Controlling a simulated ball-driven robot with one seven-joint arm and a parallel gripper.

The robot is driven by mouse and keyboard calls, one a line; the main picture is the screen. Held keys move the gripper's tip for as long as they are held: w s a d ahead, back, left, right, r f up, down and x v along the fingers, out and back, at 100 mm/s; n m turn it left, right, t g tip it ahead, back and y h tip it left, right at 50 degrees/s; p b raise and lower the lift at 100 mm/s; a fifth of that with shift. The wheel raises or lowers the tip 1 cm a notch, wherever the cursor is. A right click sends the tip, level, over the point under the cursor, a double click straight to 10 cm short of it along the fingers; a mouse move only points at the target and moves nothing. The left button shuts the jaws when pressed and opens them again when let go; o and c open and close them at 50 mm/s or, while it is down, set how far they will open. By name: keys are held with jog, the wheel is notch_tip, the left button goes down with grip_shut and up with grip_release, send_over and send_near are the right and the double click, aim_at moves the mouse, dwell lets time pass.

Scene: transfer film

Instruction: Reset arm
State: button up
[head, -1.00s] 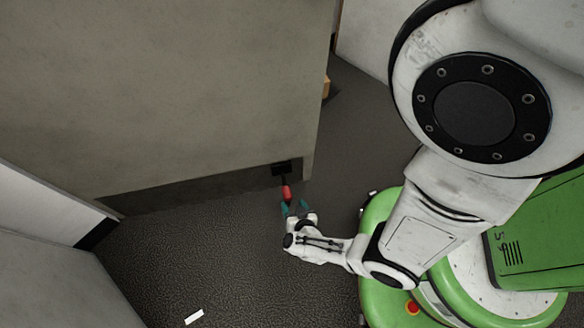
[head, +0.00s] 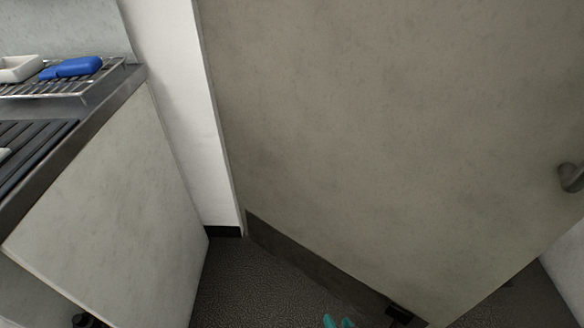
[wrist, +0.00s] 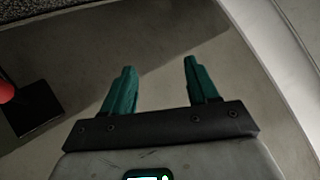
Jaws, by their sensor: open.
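My gripper (head: 338,321) shows only as teal fingertips at the bottom edge of the head view. In the wrist view its two teal fingers (wrist: 160,85) are apart with nothing between them, in front of a grey surface. The rest of my arm is out of the head view.
A large grey door (head: 390,130) with a metal handle (head: 571,178) fills the right. A black fitting (head: 400,313) sits at its foot; a red tip (wrist: 5,91) shows in the wrist view. A counter (head: 110,95) with a rack (head: 95,87) stands left. Dark floor (head: 240,285) is clear between.

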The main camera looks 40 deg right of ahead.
jog(key=w+a+r+n+g+y, duration=0.3)
jog(key=a+r+n+y, duration=0.45)
jog(key=r, duration=0.25)
jog(key=s+d+r+n+g+h, duration=0.1)
jog(key=s+d+r+g+h, duration=0.15)
jog(key=s+r, duration=0.4)
jog(key=s+d+r+n+g+h, duration=0.1)
jog(key=s+d+r+g, duration=0.1)
jog(key=s+r+g, duration=0.45)
notch_tip(320, 180, up, 21)
jog(key=w+t+p, duration=0.1)
jog(key=t+p, duration=0.1)
jog(key=p, duration=1.7)
jog(key=shift+w+d+p, duration=0.15)
jog(key=shift+d+p, duration=0.05)
jog(key=shift+p, duration=0.15)
